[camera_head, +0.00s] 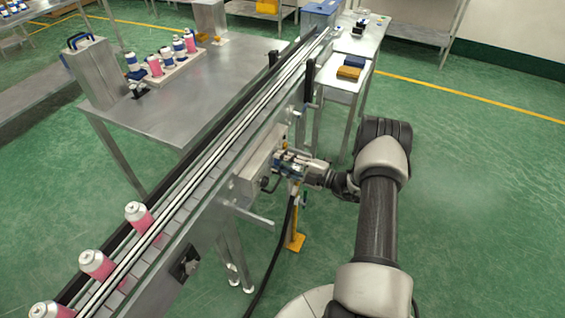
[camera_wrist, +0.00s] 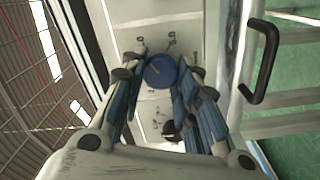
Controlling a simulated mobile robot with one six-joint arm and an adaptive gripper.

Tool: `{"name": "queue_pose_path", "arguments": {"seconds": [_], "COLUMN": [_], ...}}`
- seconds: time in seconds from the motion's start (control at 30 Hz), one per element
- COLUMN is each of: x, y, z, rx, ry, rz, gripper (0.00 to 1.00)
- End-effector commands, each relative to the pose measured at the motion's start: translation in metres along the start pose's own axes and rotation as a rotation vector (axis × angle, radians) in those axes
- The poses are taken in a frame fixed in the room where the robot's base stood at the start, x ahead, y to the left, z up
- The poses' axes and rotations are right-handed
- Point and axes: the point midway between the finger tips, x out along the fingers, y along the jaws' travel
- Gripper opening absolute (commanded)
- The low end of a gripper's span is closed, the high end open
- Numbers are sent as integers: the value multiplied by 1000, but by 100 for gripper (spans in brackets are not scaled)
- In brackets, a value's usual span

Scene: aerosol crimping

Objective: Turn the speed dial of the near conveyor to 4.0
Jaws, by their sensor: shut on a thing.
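The near conveyor (camera_head: 205,185) runs diagonally across the head view, with a light control box (camera_head: 258,160) on its side. My gripper (camera_head: 281,160) is at the front of this box. In the wrist view, a round blue dial (camera_wrist: 161,71) with a pointer line sits on the pale panel (camera_wrist: 125,20). My gripper (camera_wrist: 160,76) has its fingers on either side of the dial and is shut on it. Small dark marks surround the dial, too small to read. In the head view the dial is hidden by my gripper.
A black handle (camera_wrist: 265,62) stands out right of the panel in the wrist view. Pink-and-white cans (camera_head: 97,264) stand on the conveyor. A steel table (camera_head: 195,95) with a rack of cans (camera_head: 165,72) stands behind it. Open green floor (camera_head: 470,190) lies at right.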

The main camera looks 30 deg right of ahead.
Motion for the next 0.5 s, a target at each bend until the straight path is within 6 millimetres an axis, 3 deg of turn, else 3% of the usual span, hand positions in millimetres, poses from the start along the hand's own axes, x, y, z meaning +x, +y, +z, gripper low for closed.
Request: {"name": "queue_pose_path", "arguments": {"seconds": [0.1, 0.13, 0.4, 0.5], "x": [0, 0, 0, 0], "y": [-1, -1, 0, 0], "z": [-1, -1, 0, 0], "rx": [1, 1, -1, -1], "ry": [1, 1, 1, 0], "rz": [-2, -2, -1, 0], "gripper": [5, 29, 47, 49]}}
